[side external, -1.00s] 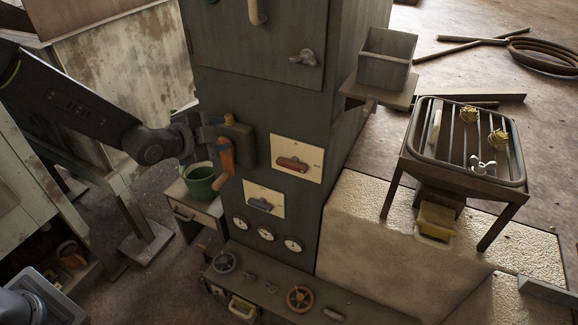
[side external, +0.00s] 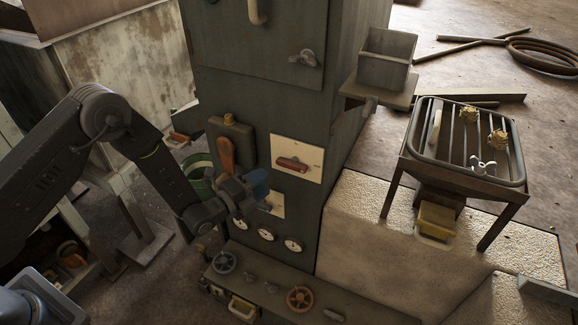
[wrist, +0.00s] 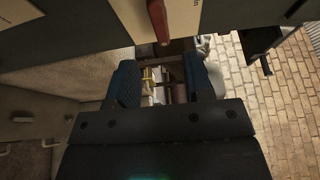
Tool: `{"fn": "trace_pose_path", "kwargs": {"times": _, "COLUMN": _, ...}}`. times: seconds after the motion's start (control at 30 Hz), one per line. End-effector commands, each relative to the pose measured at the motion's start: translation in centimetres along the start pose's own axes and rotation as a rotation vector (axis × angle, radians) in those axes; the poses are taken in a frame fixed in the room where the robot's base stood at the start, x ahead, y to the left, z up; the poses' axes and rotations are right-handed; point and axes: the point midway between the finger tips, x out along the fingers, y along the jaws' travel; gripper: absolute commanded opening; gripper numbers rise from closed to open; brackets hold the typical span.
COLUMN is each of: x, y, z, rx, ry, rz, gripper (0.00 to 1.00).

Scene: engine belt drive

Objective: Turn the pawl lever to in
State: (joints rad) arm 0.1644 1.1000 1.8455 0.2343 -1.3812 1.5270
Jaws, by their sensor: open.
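Three levers are on the dark cabinet front in the side view; their labels are too small to read, so I cannot tell which is the pawl lever. An orange handle (side external: 226,154) hangs down on a brownish box. A red handle (side external: 292,164) lies nearly level on a cream plate (side external: 311,153); a red handle (wrist: 158,20) also shows at the top of the wrist view. My gripper (side external: 259,184) is in front of the lower cream plate (side external: 277,206) and hides its blue lever. In the wrist view my gripper (wrist: 163,82) has its fingers apart, with no lever between them.
Three gauges (side external: 266,234) sit below the plates. A ledge with handwheels (side external: 300,298) juts out at the cabinet foot. A green bucket (side external: 197,172) stands left, behind my arm. A shelf with an open box (side external: 386,60) sticks out on the right.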

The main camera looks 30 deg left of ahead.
Motion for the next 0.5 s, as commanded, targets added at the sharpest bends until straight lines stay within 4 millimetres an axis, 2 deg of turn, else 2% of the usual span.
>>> {"fn": "trace_pose_path", "kwargs": {"times": 0.03, "x": 1.2, "y": 0.0, "z": 0.0, "rx": 0.001, "ry": 0.001, "rz": -0.003, "gripper": 0.47}}
{"fn": "trace_pose_path", "kwargs": {"times": 0.2, "x": 4.5, "y": -0.1, "z": 0.0, "rx": -0.001, "ry": -0.001, "rz": -0.002, "gripper": 0.47}}
{"fn": "trace_pose_path", "kwargs": {"times": 0.5, "x": 8.6, "y": 0.0, "z": 0.0, "rx": -0.001, "ry": -0.001, "rz": 0.000, "gripper": 0.47}}
